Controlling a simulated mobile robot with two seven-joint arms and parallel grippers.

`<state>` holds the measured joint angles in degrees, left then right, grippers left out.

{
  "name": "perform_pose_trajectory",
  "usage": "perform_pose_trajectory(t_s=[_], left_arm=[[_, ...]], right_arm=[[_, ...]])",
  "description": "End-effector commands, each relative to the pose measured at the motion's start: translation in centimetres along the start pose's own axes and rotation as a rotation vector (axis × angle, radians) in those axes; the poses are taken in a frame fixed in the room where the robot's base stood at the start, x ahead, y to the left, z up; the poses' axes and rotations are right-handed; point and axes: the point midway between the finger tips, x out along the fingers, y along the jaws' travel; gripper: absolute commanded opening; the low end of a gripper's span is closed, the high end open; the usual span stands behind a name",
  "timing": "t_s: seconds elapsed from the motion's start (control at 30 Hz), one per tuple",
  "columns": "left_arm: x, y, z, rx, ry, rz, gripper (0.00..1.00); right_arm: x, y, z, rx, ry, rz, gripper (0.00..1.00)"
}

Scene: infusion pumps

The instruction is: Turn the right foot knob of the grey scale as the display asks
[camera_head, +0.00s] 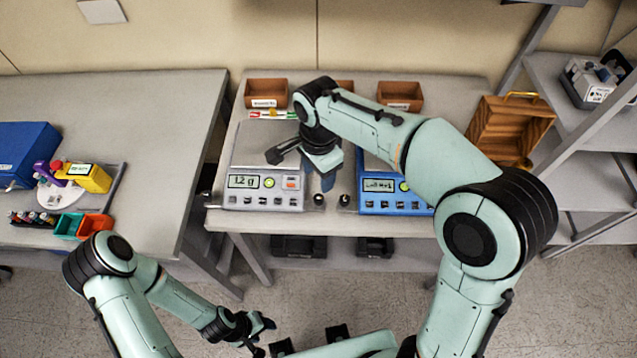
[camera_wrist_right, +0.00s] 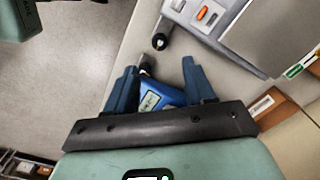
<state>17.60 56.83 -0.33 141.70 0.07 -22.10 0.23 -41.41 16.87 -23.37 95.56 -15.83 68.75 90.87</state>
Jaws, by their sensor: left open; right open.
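The grey scale (camera_head: 265,204) stands on the middle table, and its display (camera_head: 243,182) reads about 1.2 g. Its black right foot knob (camera_head: 318,199) sticks out at the front right corner; it also shows in the right wrist view (camera_wrist_right: 159,41). My right gripper (camera_head: 328,183) is open and empty, above the gap between the grey and blue scales, just behind the knob in the head view. In the wrist view the knob lies beyond the fingertips (camera_wrist_right: 158,66), not between them. My left gripper (camera_head: 262,328) is open, low in front of the table.
The blue scale (camera_head: 395,208) stands close to the right, its own black knob (camera_head: 344,200) near the grey scale's knob. Brown bins (camera_head: 266,92) line the table's back. A wooden crate (camera_head: 508,128) stands at right. A left table (camera_head: 150,120) holds coloured items.

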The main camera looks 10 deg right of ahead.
Motion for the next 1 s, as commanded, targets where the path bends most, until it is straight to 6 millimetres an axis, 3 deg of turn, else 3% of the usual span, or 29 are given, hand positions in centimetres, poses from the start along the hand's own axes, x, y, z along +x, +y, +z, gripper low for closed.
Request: perform_pose_trajectory(t_s=[0.1, 0.3, 1.0], left_arm=[[-0.5, 0.3, -0.3, 0.001, 0.004, 0.001, 0.54], [-0.7, 0.4, -0.4, 0.002, 0.006, 0.002, 0.54], [-0.7, 0.4, -0.4, 0.002, 0.006, 0.002, 0.54]], right_arm=[[-2.3, -0.1, 0.0, -0.001, 0.001, -0.004, 0.54], [-3.8, 0.0, 0.0, -0.001, 0.001, -0.001, 0.54], [-3.9, 0.0, 0.0, 0.000, 0.000, 0.001, 0.54]])
